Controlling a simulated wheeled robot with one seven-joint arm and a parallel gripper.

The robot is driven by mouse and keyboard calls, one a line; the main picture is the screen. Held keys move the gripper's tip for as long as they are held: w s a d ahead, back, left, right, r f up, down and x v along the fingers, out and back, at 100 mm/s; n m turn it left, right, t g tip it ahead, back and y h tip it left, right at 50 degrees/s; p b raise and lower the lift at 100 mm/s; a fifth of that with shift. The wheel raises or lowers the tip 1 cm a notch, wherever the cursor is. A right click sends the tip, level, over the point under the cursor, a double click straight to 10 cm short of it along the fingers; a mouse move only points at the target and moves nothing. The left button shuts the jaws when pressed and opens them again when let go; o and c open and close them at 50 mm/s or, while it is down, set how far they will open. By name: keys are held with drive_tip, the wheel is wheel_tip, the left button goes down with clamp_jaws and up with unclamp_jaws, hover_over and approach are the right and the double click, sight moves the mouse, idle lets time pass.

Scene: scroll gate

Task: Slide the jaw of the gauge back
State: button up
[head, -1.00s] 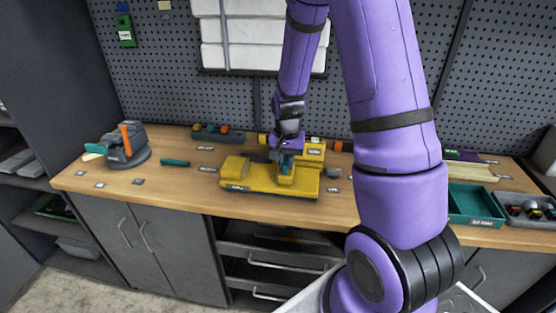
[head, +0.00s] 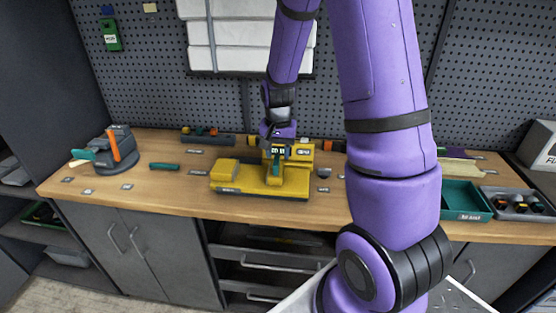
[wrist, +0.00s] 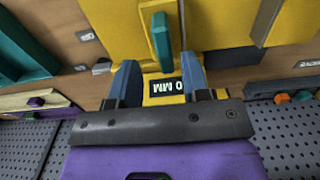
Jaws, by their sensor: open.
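The yellow gauge (head: 255,188) lies on the wooden bench, with a raised yellow block (head: 224,170) at its left end and a yellow jaw (head: 272,173) right of the middle. In the wrist view a teal tab (wrist: 161,40) stands up ahead of my fingers, and a dark label (wrist: 165,86) reading "0 MM" upside down lies between them. My gripper (wrist: 160,68) is open and holds nothing; its blue fingers are spread to either side of the tab's line. In the head view my gripper (head: 278,146) is over the back of the jaw and hides part of it. I cannot tell whether it touches.
A grey clamp with an orange handle (head: 123,147) stands at the left, and a teal bar (head: 164,166) lies nearer the gauge.

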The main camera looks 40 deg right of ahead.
sight(278, 160)
wheel_tip(278, 160, up, 7)
idle(0.3)
idle(0.5)
drive_tip(key=s+a+r+n+t, duration=0.1)
drive_tip(key=s+a+r+n, duration=0.1)
drive_tip(key=s+a+r, duration=0.35)
drive_tip(key=s+a+r+n+t, duration=0.2)
drive_tip(key=s+r, duration=0.1)
drive_tip(key=r, duration=0.5)
drive_tip(key=s+a+r+n+t, duration=0.1)
drive_tip(key=s+a+r+n, duration=0.1)
drive_tip(key=s, duration=0.4)
drive_tip(key=s+a+r+n+t, duration=0.1)
drive_tip(key=s+a+r+n, duration=0.2)
drive_tip(key=s, duration=0.4)
drive_tip(key=shift+r, duration=0.4)
